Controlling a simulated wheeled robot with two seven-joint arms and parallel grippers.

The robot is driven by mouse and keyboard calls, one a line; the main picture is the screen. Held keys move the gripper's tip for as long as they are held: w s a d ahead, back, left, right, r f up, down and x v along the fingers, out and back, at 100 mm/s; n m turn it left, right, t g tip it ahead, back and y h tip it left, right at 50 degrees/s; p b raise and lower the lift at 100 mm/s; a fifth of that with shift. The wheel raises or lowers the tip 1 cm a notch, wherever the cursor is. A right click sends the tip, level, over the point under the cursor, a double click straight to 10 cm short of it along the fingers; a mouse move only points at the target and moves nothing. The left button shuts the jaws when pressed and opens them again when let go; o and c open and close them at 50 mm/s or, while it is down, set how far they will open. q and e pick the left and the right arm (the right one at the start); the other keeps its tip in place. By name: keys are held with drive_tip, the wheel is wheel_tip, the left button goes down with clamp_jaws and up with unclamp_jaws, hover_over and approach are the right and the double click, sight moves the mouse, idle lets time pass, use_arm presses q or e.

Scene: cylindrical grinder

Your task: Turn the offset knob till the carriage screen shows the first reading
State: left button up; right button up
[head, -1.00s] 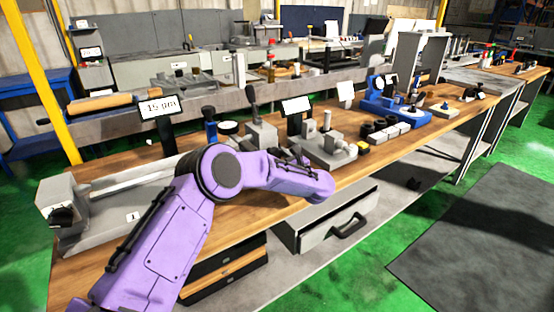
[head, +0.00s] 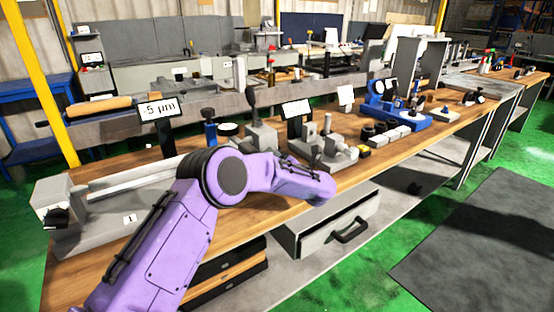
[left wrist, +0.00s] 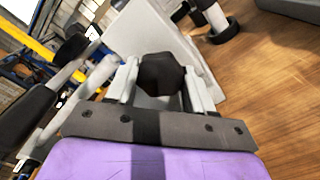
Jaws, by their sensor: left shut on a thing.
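The carriage screen (head: 159,109) is a small dark-framed display at the left of the bench in the head view and reads -5 µm. The offset knob (left wrist: 161,74) is black and faceted, and sits on a pale grey block in the left wrist view. My left gripper (left wrist: 162,88) has one finger on each side of it and is shut on it. In the head view my purple left arm crosses in front of the bench, and I cannot make out the knob or fingertips there. My right gripper is in neither view.
An open drawer (head: 345,222) juts out below.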

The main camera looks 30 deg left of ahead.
use_arm(q)
drive_tip(key=m+p, duration=0.1)
drive_tip(key=m, duration=0.3)
drive_tip(key=shift+r+m, duration=0.1)
drive_tip(key=shift+m, duration=0.2)
drive_tip(key=m+p, duration=0.1)
drive_tip(key=m, duration=0.3)
drive_tip(key=shift+d+m, duration=0.1)
drive_tip(key=shift+m, duration=0.3)
drive_tip(key=o, duration=1)
drive_tip(key=shift+o, duration=0.2)
drive_tip(key=b+v, duration=0.1)
drive_tip(key=v, duration=0.9)
drive_tip(key=shift+d, duration=0.3)
